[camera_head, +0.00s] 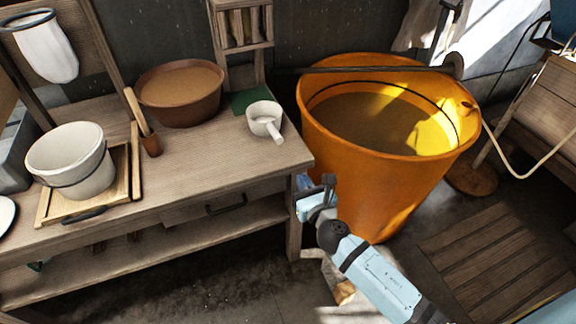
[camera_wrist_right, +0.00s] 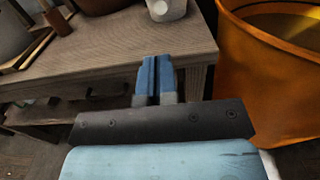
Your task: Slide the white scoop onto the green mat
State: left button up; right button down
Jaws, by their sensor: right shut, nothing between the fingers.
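The white scoop (camera_head: 264,117) is a small cup with a short handle pointing toward the table's front right corner. It sits at the right end of the wooden table, beside the green mat (camera_head: 245,98) and partly overlapping it in the picture; I cannot tell if it rests on the mat's edge. The scoop also shows at the top of the right wrist view (camera_wrist_right: 166,9). My right gripper (camera_head: 316,190) is shut and empty, in front of the table's right corner, apart from the scoop. Its closed fingers show in the right wrist view (camera_wrist_right: 155,78). My left gripper is not in view.
A brown bowl (camera_head: 181,112) stands left of the mat, with a wooden-handled tool (camera_head: 151,145) before it. A white bucket (camera_head: 70,160) stands on a wooden tray (camera_head: 48,212). A large orange tub (camera_head: 345,185) is close to the table's right end. The table's front middle is clear.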

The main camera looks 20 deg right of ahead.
aim_at(281, 143)
jog(key=w, duration=1.2)
jog(key=shift+w+a, duration=0.1)
jog(key=shift+a, duration=0.05)
jog(key=shift+w, duration=0.45)
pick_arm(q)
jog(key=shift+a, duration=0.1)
pick_arm(e)
jog(key=shift+w, duration=0.1)
